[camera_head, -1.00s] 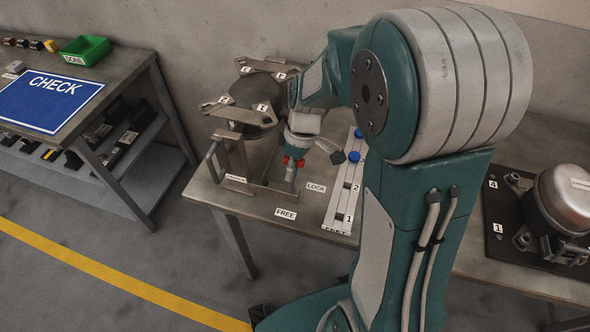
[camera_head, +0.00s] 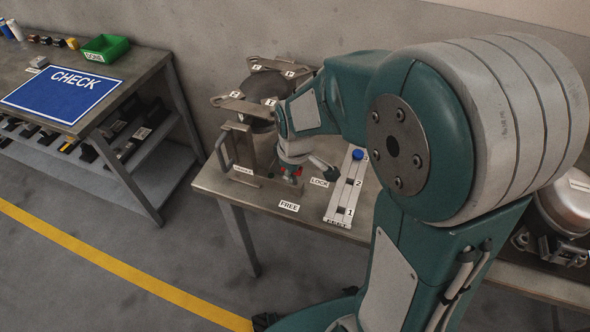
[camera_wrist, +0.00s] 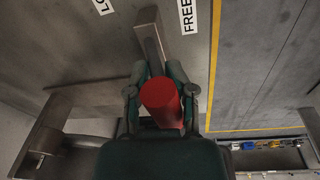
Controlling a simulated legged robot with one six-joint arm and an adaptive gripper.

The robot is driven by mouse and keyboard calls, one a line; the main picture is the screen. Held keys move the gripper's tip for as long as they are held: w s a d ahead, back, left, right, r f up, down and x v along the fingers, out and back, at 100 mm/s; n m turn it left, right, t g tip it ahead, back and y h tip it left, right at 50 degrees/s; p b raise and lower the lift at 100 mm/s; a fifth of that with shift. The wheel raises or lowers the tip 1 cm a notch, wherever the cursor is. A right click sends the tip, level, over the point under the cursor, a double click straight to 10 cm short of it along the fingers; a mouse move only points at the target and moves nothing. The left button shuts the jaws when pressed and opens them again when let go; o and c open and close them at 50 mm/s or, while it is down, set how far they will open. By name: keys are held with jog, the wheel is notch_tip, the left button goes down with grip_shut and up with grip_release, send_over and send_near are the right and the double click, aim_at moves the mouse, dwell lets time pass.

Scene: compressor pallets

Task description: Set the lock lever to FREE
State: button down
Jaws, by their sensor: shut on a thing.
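The lock lever shows in the wrist view as a steel bar (camera_wrist: 152,38) with a red grip (camera_wrist: 162,101). My gripper (camera_wrist: 161,97) is shut on the red grip, with a finger on each side. The bar points between the partly cut-off LOCK label and the FREE label (camera_wrist: 187,15). In the head view my gripper (camera_head: 291,174) is low at the fixture, behind the FREE label (camera_head: 289,206) and left of the LOCK label (camera_head: 320,182). Only bits of red show there; most of the lever is hidden by my gripper.
A dark compressor (camera_head: 256,118) with steel brackets stands in the fixture behind my gripper. A white numbered rail (camera_head: 339,208) with a blue knob (camera_head: 357,154) lies to the right. A bench with a blue CHECK mat (camera_head: 62,95) and green bin (camera_head: 106,47) stands left.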

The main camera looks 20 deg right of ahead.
jog(key=shift+s+a+f, duration=0.35)
jog(key=shift+s+f, duration=0.1)
jog(key=shift+s, duration=0.2)
dwell(0.4)
jog(key=c, duration=0.7)
grip_release()
jog(key=shift+w+a, duration=0.1)
jog(key=shift+a, duration=0.05)
jog(key=shift+r, duration=0.15)
jog(key=shift+w, duration=0.1)
jog(key=shift+r, duration=0.35)
jog(key=r, duration=0.3)
jog(key=s+r, duration=0.1)
jog(key=r, duration=0.7)
jog(key=shift+s, duration=0.25)
